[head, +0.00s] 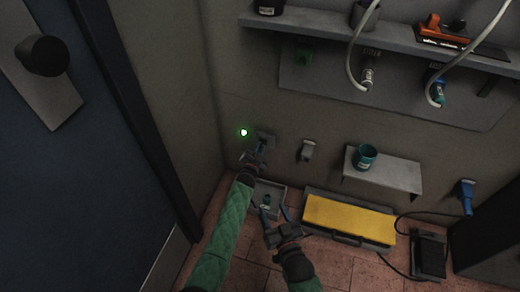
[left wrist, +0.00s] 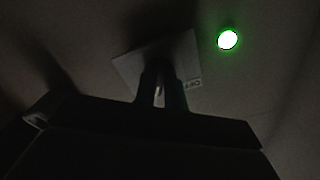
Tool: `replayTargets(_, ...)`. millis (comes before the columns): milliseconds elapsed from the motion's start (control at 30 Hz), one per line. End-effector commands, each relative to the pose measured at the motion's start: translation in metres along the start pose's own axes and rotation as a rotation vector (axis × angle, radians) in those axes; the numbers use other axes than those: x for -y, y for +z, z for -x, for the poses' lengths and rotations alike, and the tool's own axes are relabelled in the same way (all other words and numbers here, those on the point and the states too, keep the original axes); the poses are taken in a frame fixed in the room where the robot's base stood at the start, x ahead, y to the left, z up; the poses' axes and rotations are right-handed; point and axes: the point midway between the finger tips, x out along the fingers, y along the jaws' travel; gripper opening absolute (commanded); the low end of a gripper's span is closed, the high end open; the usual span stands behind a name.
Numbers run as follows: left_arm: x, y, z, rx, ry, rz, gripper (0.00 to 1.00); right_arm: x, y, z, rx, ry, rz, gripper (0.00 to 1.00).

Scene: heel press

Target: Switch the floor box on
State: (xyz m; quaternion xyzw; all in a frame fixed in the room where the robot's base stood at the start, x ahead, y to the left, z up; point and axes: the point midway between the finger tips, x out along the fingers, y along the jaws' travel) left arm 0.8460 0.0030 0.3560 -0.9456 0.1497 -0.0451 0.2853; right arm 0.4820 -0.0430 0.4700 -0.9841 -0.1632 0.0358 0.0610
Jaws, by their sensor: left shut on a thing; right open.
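My left gripper (head: 257,148) is at the wall, shut on the small lever of a grey switch plate (head: 268,137). In the left wrist view the fingers (left wrist: 160,92) hide most of the lever, and the plate (left wrist: 132,66) carries an "OFF" label (left wrist: 194,83). A round lamp (head: 243,132) beside the plate glows green. My right gripper (head: 275,215) is open and empty, low in front of a grey tray (head: 283,187) on the floor. A black pedal-like box (head: 428,255) with a cable stands on the floor at right. I cannot tell which is the floor box.
A yellow-topped grey case (head: 350,220) lies on the floor right of the tray. A small wall shelf (head: 400,178) holds a teal cup (head: 365,156). A blue plug (head: 466,193) hangs at right. A door (head: 45,165) stands at left.

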Motion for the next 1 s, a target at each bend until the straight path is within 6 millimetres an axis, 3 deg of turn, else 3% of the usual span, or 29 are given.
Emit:
replayTargets(167, 0.0000, 0.0004, 0.0001, 0.001, 0.000, -0.032, 0.00, 0.0006, -0.0086, 0.0013, -0.026, 0.000, 0.001, 0.52)
replayTargets(600, -0.0001, 0.0002, 0.0002, 0.000, 0.000, -0.041, 0.00, 0.0004, -0.0063, 0.0016, -0.024, 0.001, 0.001, 0.52)
replayTargets(633, -0.0001, 0.0002, 0.0002, 0.000, 0.000, -0.041, 0.16, 0.0004, -0.0062, 0.0016, -0.024, 0.001, 0.001, 0.52)
replayTargets(733, -0.0001, 0.0002, 0.0002, 0.000, 0.000, -0.041, 0.34, 0.0002, -0.0060, 0.0016, -0.023, 0.001, 0.001, 0.52)
replayTargets(1000, 0.0000, 0.0001, 0.0004, 0.000, 0.000, -0.040, 0.34, 0.0000, -0.0059, 0.0015, -0.023, 0.001, 0.001, 0.52)
